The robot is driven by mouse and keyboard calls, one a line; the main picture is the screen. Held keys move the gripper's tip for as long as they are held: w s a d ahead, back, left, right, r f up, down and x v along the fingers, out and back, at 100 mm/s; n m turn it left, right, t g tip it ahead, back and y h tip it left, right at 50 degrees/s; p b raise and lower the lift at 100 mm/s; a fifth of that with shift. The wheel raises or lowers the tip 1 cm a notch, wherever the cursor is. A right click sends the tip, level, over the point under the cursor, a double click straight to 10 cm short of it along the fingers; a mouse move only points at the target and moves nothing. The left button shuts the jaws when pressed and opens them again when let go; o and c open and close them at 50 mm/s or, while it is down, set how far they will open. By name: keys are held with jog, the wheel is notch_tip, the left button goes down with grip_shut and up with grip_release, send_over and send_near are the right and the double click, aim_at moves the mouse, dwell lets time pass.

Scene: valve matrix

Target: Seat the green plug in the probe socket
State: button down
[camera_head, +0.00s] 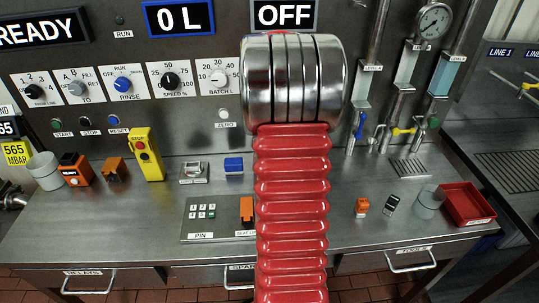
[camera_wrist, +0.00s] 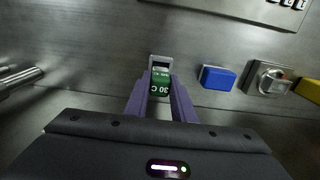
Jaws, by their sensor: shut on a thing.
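In the wrist view a green plug (camera_wrist: 160,88) marked "30 C" sits between the two purple fingers of my gripper (camera_wrist: 160,80), which is shut on it. A grey square-edged frame (camera_wrist: 160,61), which looks like the probe socket, shows just past the plug's far end. The plug lines up with this frame and overlaps it in the picture. I cannot tell whether the plug is inside it or only in front of it. In the head view my own red and chrome arm hides the gripper, plug and socket.
A blue block (camera_wrist: 217,77) and a metal fixture (camera_wrist: 268,78) stand right of the gripper in the wrist view. In the head view a keypad (camera_head: 201,213), a yellow control box (camera_head: 146,153) and a red tray (camera_head: 466,204) are on the steel bench (camera_head: 345,240).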

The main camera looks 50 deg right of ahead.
jog(key=shift+f, duration=1.9)
jog(key=c, duration=1.5)
grip_release()
jog(key=shift+f, duration=0.1)
notch_tip(320, 180, up, 12)
jog(key=shift+r, duration=0.15)
